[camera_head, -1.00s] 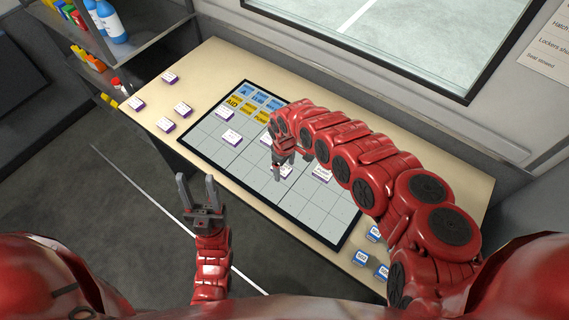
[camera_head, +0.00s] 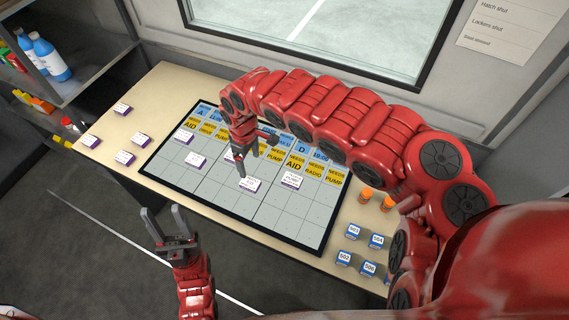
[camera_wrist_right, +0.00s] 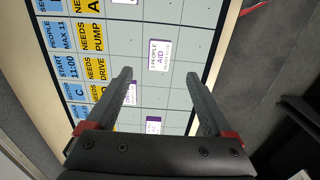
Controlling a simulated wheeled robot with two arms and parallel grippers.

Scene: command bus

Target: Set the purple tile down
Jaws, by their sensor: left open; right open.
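Several white tiles with purple edges lie on the gridded board (camera_head: 205,190). One tile (camera_head: 250,184) is right below my right gripper (camera_head: 246,166), whose fingers point down over the board, open. Another tile (camera_head: 292,180) lies to its right, and two more (camera_head: 185,137) (camera_head: 196,160) lie at the board's left. In the wrist view, my right gripper (camera_wrist_right: 158,74) has nothing clamped between its fingers. A tile marked AID (camera_wrist_right: 159,54) lies flat beyond the fingertips; another (camera_wrist_right: 130,93) is partly hidden by the left finger. My left gripper (camera_head: 170,226) is open and empty, off the table's front edge.
Loose purple-edged tiles (camera_head: 122,108) lie on the table (camera_head: 160,88) left of the board. Blue-sided blocks (camera_head: 353,231) and orange-capped items (camera_head: 365,195) stand at its right. A shelf with bottles (camera_head: 50,55) is at the far left. The board's front cells are clear.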

